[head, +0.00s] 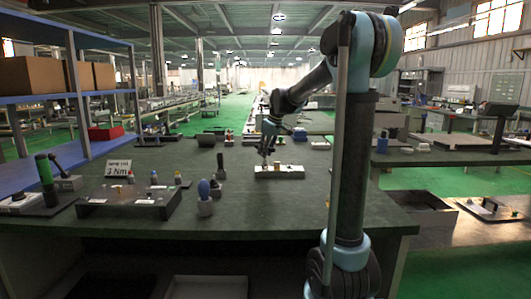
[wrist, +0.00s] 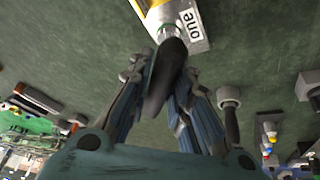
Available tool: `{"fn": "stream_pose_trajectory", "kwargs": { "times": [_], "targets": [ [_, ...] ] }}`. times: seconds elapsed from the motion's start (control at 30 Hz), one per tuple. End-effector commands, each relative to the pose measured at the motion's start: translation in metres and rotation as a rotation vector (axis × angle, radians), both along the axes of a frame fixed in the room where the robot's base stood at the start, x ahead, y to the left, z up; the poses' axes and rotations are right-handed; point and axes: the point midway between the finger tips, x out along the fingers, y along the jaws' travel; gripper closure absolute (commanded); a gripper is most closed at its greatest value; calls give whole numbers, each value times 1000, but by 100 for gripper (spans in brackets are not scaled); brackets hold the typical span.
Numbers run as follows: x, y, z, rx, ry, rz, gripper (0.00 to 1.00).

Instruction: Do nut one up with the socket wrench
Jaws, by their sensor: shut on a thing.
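My gripper (head: 266,150) is above the pale block (head: 290,172) on the dark green workbench. In the wrist view my gripper (wrist: 163,82) is shut on a dark tapered handle, which I take for the socket wrench (wrist: 164,80). The tool's far end meets a silvery part at the edge of the block (wrist: 196,38), beside the white label reading "one". Nut one itself is hidden or too small to make out, so I cannot tell whether the socket sits on it.
A sign reading "3 Nm" (head: 118,169) stands at left behind a dark tool stand (head: 128,203). A blue-topped tool (head: 204,196) stands near the front edge. Bench right of the block is clear.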

Motion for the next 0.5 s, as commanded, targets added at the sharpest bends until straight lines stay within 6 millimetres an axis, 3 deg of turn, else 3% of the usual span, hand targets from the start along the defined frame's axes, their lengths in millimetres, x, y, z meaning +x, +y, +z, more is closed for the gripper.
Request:
{"fn": "stream_pose_trajectory", "kwargs": {
  "times": [0.2,0.5],
  "targets": [
    [0,1,0,-1,-1,-145,100],
    [0,0,0,1,-1,-170,100]
  ]
}}
